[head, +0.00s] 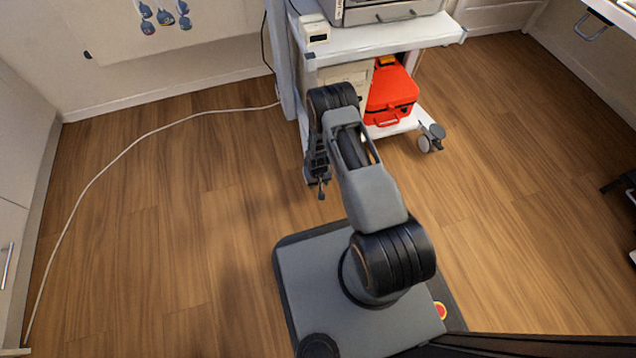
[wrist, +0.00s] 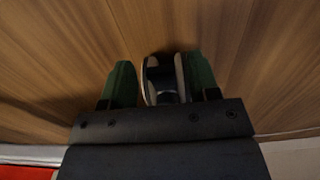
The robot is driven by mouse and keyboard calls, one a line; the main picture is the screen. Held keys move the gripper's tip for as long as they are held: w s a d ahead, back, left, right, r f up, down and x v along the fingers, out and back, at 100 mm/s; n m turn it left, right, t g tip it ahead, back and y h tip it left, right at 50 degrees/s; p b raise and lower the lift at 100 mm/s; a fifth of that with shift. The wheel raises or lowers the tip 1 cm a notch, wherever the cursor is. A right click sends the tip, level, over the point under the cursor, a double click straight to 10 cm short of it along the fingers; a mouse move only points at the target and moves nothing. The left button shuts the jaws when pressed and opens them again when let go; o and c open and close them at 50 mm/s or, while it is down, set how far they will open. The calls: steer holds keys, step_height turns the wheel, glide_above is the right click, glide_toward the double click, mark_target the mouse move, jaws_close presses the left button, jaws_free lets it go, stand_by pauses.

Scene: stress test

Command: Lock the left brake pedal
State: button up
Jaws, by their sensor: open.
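My gripper (head: 319,188) points down near the floor by the front left corner of the white cart (head: 392,40). In the wrist view its two green fingers (wrist: 160,68) are apart. Between them shows a caster (wrist: 150,88) with light wheel sides and a dark middle part. The left brake pedal seems to belong to that dark part, but its locked or unlocked position cannot be told. Whether the fingers touch the caster cannot be told. In the head view my arm and gripper hide this left caster. The cart's right caster (head: 430,138) is in plain sight.
A red case (head: 391,93) sits on the cart's lower shelf, close to my arm. A white cable (head: 150,133) runs over the floor at the left. The wooden floor (head: 170,230) left of my base is clear. A white box (head: 315,28) stands on the top shelf.

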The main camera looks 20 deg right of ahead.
steer(key=shift+c, duration=0.3)
steer(key=c, duration=0.9)
steer(key=shift+o, duration=0.2)
steer(key=shift+s, duration=0.1)
steer(key=shift+s+f+t, duration=0.2)
steer(key=shift+f+t, duration=0.3)
steer(key=shift+t, duration=0.6)
steer(key=f+t, duration=0.1)
steer(key=t, duration=0.1)
steer(key=shift+s+f+t, duration=0.1)
steer(key=shift+f+t, duration=0.05)
steer(key=shift+t, duration=0.25)
steer(key=shift+f+t, duration=0.4)
steer(key=shift+t, duration=0.5)
